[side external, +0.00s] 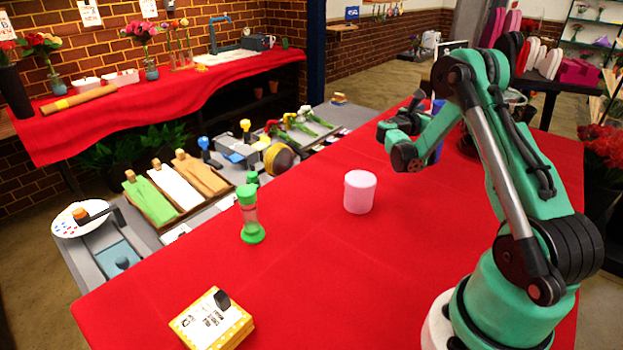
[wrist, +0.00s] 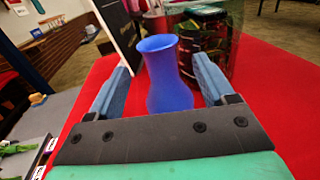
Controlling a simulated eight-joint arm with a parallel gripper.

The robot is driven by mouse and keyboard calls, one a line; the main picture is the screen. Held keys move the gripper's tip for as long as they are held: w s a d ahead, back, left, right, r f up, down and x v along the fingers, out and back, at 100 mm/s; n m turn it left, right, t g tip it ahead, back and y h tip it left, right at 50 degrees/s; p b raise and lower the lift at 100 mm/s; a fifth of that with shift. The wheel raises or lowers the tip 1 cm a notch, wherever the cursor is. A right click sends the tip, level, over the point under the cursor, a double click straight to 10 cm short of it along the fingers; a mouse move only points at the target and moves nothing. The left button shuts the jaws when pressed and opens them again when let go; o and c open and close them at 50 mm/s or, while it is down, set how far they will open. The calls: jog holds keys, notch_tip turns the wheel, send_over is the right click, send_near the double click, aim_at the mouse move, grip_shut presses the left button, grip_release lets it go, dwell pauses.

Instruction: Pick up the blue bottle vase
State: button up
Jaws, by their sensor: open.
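The blue bottle vase (wrist: 167,80) stands upright on the red tabletop in the wrist view, with a flared mouth, narrow neck and rounded body. My gripper (wrist: 161,66) is open, its two blue-grey fingers on either side of the vase. A gap shows between each finger and the vase. The lowest part of the vase is hidden behind the dark gripper plate. In the side external view, only some blue shows behind my wrist, and I cannot tell there how much is vase.
A dark patterned container (wrist: 207,45) and a black upright board (wrist: 117,30) stand behind the vase. A pink cylinder (side external: 360,192), a green hourglass-like item (side external: 250,215) and a yellow card stack (side external: 212,320) sit on the red table. The front centre is clear.

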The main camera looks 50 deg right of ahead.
jog(key=d, duration=0.2)
jog(key=s+d, duration=0.1)
jog(key=d, duration=0.2)
jog(key=shift+d, duration=0.25)
grip_shut()
dwell(1.3)
